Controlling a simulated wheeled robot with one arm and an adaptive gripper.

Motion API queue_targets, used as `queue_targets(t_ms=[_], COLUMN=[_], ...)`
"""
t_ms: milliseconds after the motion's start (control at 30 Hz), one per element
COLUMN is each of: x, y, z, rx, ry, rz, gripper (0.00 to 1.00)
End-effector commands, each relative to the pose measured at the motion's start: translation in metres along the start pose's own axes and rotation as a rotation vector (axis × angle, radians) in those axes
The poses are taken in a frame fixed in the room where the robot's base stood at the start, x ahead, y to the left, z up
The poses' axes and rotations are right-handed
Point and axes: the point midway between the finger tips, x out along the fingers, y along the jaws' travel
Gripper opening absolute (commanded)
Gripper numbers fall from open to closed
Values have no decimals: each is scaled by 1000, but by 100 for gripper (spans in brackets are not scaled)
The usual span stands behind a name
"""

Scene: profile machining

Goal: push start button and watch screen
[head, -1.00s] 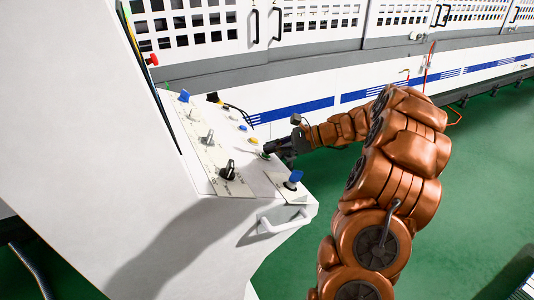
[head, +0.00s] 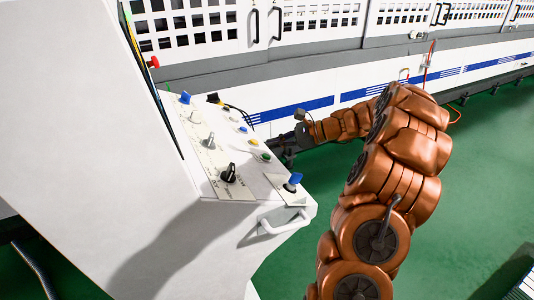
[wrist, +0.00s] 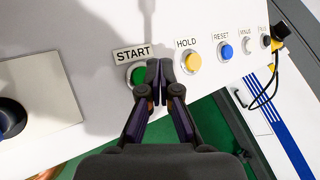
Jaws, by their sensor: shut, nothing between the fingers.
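The green start button (wrist: 137,76), under a START label, shows in the wrist view on the white control panel (wrist: 95,35). In the head view the green button (head: 265,157) sits near the panel's right edge. My gripper (wrist: 159,66) is shut and empty, its fingertips just right of the green button and overlapping its edge in the picture. Contact cannot be told. No screen is visible in either view.
Yellow HOLD (wrist: 191,62) and blue RESET (wrist: 225,52) buttons sit right of START. A blue-topped switch (head: 292,182), black knobs (head: 229,172) and a white handle (head: 284,222) are on the console. Green floor lies open on the right.

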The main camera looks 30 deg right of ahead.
Motion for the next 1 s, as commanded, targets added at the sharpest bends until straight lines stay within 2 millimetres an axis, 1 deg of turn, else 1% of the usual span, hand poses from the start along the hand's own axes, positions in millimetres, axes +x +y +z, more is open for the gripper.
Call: queue_targets(t_ms=[33, 100, 600, 1000], x=[-4, -9, -35, -36], y=[-4, -7, -26, -26], z=[5, 8, 27, 26], rx=[-1, -2, -2, -1], ry=[0, 1, 1, 1], rz=[0, -1, -2, -1], gripper=[0, 0, 0, 0])
